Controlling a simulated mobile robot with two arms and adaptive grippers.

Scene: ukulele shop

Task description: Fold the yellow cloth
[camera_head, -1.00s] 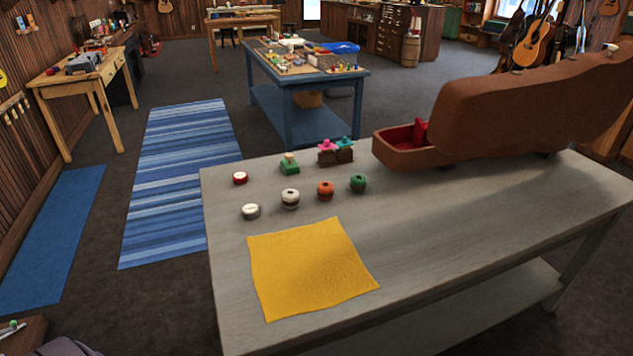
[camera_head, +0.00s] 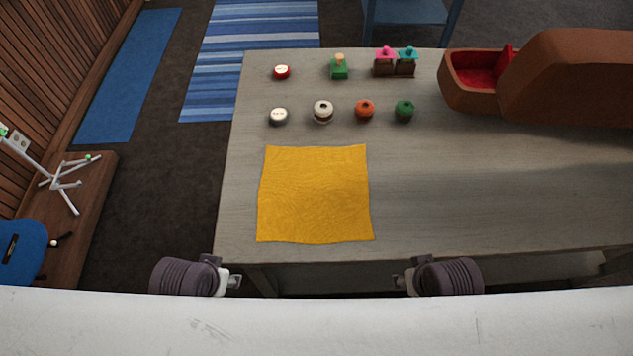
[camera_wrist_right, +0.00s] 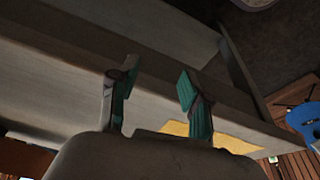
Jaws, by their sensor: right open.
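The yellow cloth (camera_head: 315,194) lies flat and spread out as a rough square on the grey table (camera_head: 500,195), near its front edge. Its edges are slightly wavy. My left gripper (camera_head: 234,282) is at the bottom of the head view, in front of the table edge and left of the cloth's near corner; its fingers are too small to read. My right gripper (camera_head: 402,282) is at the same height, right of the cloth. In the right wrist view its two fingers (camera_wrist_right: 157,82) are apart with nothing between them, and part of the cloth (camera_wrist_right: 220,138) shows beyond. Neither gripper touches the cloth.
Behind the cloth stand white (camera_head: 323,111), orange (camera_head: 365,110) and green (camera_head: 404,110) round items and a white-topped one (camera_head: 279,116). Further back are a red tin (camera_head: 282,71), a green block (camera_head: 339,68) and pink and teal-topped boxes. A brown case (camera_head: 570,80) fills the back right. The table right of the cloth is clear.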

